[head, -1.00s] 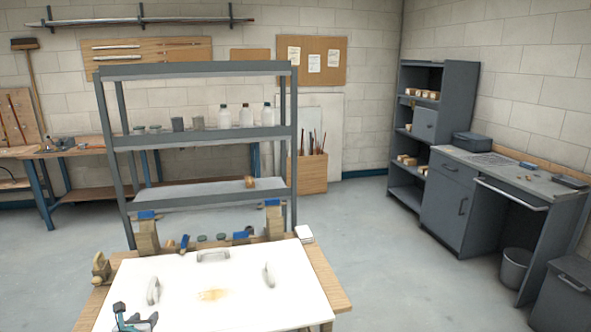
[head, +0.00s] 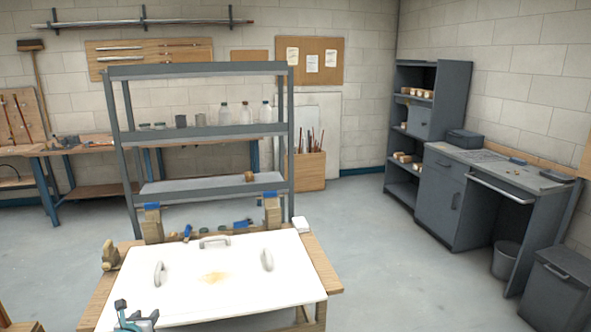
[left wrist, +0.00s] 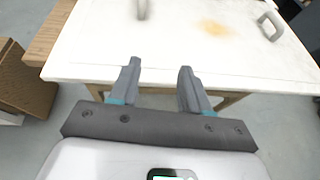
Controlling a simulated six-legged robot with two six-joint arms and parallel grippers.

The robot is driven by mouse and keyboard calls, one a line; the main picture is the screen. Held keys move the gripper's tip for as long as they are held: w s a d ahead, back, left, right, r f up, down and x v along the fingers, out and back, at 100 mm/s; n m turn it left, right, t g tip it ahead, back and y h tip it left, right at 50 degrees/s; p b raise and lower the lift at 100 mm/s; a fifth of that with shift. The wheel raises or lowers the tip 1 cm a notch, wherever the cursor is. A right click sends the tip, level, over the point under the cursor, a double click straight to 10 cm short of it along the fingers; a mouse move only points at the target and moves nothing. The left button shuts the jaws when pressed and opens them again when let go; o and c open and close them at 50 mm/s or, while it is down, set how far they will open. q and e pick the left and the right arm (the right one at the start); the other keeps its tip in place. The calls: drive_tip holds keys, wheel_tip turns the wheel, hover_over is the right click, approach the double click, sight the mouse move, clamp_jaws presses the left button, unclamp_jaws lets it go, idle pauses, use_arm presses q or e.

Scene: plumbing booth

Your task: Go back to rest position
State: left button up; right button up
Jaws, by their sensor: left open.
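My left gripper (head: 134,318) shows at the bottom left of the head view, by the near left corner of the white-topped table. In the left wrist view its two fingers (left wrist: 157,80) are spread apart with nothing between them, at the table's near edge. The white board (head: 210,295) on the table carries several grey handles, one of them at the back (head: 214,242), and has a brownish stain (head: 214,278). My right gripper is not in view.
A grey shelf rack (head: 200,132) stands behind the table with bottles and jars. A wooden bench (head: 90,150) is at the back left. A grey desk (head: 440,200) and a bin (head: 505,260) are at right. The floor (head: 375,265) between table and desk is clear.

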use_arm(q)
drive_tip(key=s+d+f+m+g+h, duration=0.2)
drive_tip(key=s+d+f+m, duration=0.15)
drive_tip(key=d, duration=0.55)
drive_tip(key=s+d+f+m+g+h, duration=0.25)
drive_tip(key=d+f+m, duration=0.2)
drive_tip(key=d, duration=0.55)
drive_tip(key=s+d+f+m+g+h, duration=0.1)
drive_tip(key=s+d+f+m+g, duration=0.3)
drive_tip(key=s, duration=0.4)
drive_tip(key=s+d+f+m+g, duration=0.15)
drive_tip(key=s+d+m, duration=0.3)
drive_tip(key=s, duration=0.45)
drive_tip(key=s+d+m+g, duration=0.1)
drive_tip(key=s+d+m, duration=0.1)
drive_tip(key=s+m, duration=0.7)
drive_tip(key=s+d+m+g, duration=0.2)
drive_tip(key=s+m, duration=0.8)
drive_tip(key=s, duration=0.4)
drive_tip(key=shift+d, duration=0.4)
